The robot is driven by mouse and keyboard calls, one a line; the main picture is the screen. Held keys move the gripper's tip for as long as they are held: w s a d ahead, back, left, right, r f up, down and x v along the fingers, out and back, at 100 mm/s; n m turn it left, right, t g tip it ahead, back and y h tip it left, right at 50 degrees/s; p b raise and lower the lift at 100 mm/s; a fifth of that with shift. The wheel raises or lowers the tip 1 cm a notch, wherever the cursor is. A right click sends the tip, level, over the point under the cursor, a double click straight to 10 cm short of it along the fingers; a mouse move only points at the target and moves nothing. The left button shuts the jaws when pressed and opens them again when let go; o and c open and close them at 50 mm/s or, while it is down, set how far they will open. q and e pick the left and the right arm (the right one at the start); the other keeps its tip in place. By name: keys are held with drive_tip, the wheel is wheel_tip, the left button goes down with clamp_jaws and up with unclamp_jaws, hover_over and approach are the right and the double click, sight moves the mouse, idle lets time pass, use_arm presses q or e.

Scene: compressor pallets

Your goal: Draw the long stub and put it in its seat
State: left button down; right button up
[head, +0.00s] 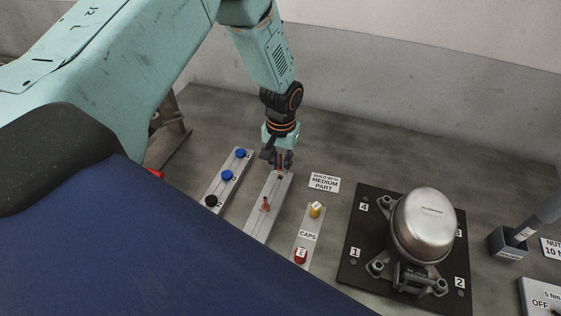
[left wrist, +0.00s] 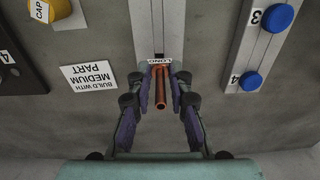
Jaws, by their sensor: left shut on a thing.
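My left gripper (head: 277,160) is shut on a copper stub (left wrist: 160,88) at the far end of the grey stub rail (head: 260,222). In the left wrist view the gripper's two fingers (left wrist: 160,92) stand on either side of the stub, beside a label reading LONG (left wrist: 160,61). I cannot tell whether the stub's lower end is still in the rail. Another copper stub (head: 265,204) stands nearer the middle of the rail. The compressor (head: 423,225), a silver dome with feet, sits on a dark pallet (head: 358,218) at the right. My right gripper is not in view.
A rail with blue caps (head: 227,176) and a black one lies left of the stub rail. A caps strip (head: 307,236) with yellow and red caps lies right of it. A sign (head: 325,183) reads BUILD WITH MEDIUM PART. A tool holder (head: 508,245) stands at far right.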

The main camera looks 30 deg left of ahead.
use_arm(q)
drive_tip(key=shift+f+b, duration=0.85)
drive_tip(key=shift+f, duration=0.45)
drive_tip(key=c, duration=1.1)
unclamp_jaws()
drive_tip(key=shift+c, duration=0.2)
drive_tip(key=shift+r, duration=0.15)
wheel_tip(320, 180, up, 12)
drive_tip(key=shift+d+f, duration=0.1)
drive_tip(key=shift+d, duration=0.05)
